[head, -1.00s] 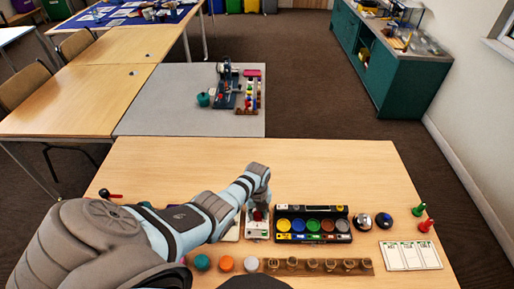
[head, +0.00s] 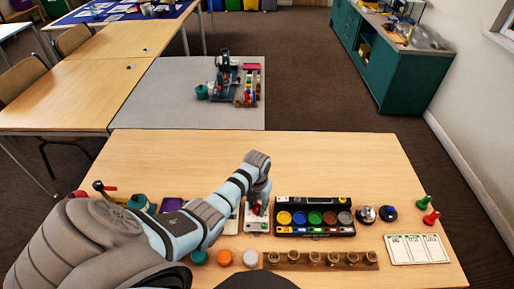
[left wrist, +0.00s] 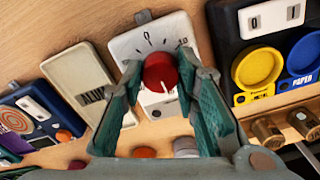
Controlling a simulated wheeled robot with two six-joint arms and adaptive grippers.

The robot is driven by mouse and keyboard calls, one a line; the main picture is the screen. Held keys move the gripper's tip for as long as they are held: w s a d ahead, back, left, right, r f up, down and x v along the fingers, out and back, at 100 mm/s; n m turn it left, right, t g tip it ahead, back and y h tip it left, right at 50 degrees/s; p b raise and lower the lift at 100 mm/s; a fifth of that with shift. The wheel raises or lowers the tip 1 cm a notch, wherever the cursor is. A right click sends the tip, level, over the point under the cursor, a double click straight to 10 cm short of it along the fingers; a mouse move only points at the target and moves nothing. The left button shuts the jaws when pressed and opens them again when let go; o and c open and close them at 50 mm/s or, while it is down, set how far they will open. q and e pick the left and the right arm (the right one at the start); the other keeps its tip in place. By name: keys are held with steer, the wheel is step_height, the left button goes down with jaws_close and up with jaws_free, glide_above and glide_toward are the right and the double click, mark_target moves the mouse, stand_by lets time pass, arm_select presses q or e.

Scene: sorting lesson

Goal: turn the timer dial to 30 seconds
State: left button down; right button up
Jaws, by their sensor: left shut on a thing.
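The timer is a white box (head: 251,227) with a red dial (head: 255,210) on its face, left of the colour tray. In the left wrist view the red dial (left wrist: 160,72) sits between my left gripper's teal fingertips (left wrist: 165,82), in front of the white face (left wrist: 183,36). Dark marks and numbers show around the dial; a 10 seems to stand at the right, but the setting is too small to read surely. My left gripper (head: 258,201) points down and is shut on the dial. My right gripper is not in view.
The black tray (head: 346,201) with coloured cups stands just right of the timer. Left of it are a pale panel (left wrist: 77,82) and a blue device (left wrist: 35,115). A wooden peg strip (head: 300,261) lies in front.

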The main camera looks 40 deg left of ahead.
mark_target(257, 207)
arm_select(q)
steer(key=shift+s+d+f, duration=0.1)
steer(key=shift+s+f, duration=0.05)
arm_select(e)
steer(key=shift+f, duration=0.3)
arm_select(q)
steer(key=c, duration=1.2)
jaws_free()
steer(key=shift+c, duration=0.2)
steer(key=shift+r, duration=0.2)
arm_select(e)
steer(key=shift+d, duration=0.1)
arm_select(q)
step_height(257, 207, up, 12)
steer(key=shift+f, duration=0.15)
